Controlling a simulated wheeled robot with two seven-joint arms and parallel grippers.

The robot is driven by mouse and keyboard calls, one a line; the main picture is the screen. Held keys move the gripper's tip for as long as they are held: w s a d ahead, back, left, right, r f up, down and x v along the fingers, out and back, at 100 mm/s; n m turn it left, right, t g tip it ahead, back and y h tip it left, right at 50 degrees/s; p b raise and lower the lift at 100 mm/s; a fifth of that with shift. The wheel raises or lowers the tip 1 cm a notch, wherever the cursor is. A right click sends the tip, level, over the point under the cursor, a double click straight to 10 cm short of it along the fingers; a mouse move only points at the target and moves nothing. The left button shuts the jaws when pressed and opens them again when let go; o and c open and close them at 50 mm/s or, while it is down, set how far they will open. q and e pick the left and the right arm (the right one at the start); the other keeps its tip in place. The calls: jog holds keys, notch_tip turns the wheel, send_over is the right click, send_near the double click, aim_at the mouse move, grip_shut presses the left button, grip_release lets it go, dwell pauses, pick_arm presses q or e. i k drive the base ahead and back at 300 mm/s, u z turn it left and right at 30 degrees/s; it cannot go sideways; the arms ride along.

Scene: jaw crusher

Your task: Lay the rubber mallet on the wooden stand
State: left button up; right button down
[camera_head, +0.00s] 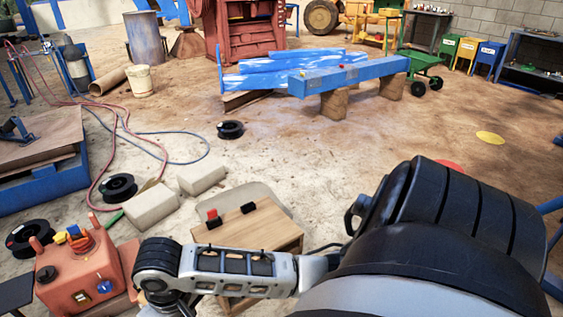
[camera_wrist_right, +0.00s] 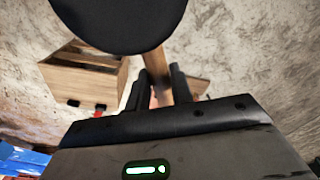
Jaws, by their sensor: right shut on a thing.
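The rubber mallet has a black head (camera_wrist_right: 120,18) and a wooden handle (camera_wrist_right: 155,65), seen in the right wrist view. My right gripper (camera_wrist_right: 160,80) is shut on the handle, with one finger on each side of it. The wooden stand (camera_head: 260,228) is a small table at the lower middle of the head view, partly behind my right forearm. It also shows in the right wrist view (camera_wrist_right: 90,72), left of the fingers, with the mallet head overlapping its upper part. In the head view the mallet and my right fingertips are hidden. My left gripper is out of view.
Small black and red pieces (camera_head: 211,215) sit on the stand's far edge. A red machine box (camera_head: 78,272) stands left of the stand. Pale blocks (camera_head: 152,206) and black reels (camera_head: 119,187) lie on the floor. A blue beam (camera_head: 345,76) on supports stands farther back, with open floor between.

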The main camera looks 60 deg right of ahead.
aim_at(257, 238)
jog(key=k, duration=0.15)
jog(key=z, duration=2.75)
jog(key=i, duration=3.95)
jog(key=u, duration=5.15)
jog(key=i, duration=0.5)
jog(key=z, duration=0.15)
